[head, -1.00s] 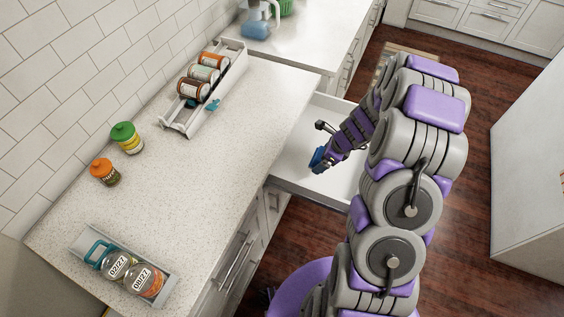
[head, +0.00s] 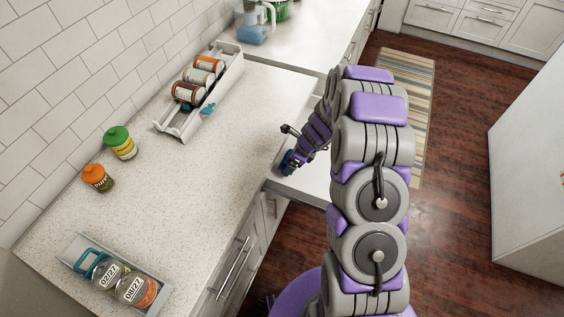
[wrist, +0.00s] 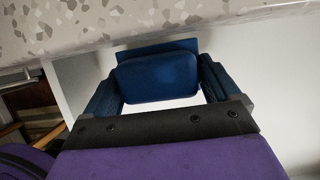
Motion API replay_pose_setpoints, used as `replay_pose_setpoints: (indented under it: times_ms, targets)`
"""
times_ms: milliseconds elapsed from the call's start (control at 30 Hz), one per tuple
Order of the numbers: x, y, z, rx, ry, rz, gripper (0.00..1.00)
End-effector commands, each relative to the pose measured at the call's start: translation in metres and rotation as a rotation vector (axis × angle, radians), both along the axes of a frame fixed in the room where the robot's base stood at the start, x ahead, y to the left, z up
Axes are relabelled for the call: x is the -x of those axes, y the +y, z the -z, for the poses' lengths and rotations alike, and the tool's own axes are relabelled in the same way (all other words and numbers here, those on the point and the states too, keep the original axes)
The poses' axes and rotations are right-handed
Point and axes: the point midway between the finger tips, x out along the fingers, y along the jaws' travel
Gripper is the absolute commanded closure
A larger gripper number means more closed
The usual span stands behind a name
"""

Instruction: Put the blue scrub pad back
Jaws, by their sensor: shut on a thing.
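The blue scrub pad (wrist: 158,76) is held between the two fingers of my gripper (wrist: 155,88) in the wrist view. In the head view my gripper (head: 288,162) is at the counter's front edge, above the open white drawer (head: 308,184). The pad is small and partly hidden there, and my arm covers much of the drawer. In the wrist view the speckled counter edge runs just beyond the pad, and a pale surface lies below it.
The counter's middle is clear. A blue pitcher (head: 254,30) stands farther back.

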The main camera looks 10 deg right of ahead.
Motion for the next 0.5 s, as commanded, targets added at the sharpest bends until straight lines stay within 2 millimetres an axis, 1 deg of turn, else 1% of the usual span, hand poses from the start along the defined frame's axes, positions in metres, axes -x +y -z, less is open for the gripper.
replay_pose_setpoints:
  times_ms: [167, 233, 300, 500]
  targets:
    - [-0.009, 0.014, 0.011, 0.0, 0.001, -0.004, 0.59]
    - [-0.015, 0.023, 0.017, 0.001, 0.002, -0.005, 0.59]
    - [-0.018, 0.028, 0.019, 0.0, 0.004, -0.003, 0.59]
    - [-0.022, 0.032, 0.023, -0.001, 0.001, 0.0, 0.59]
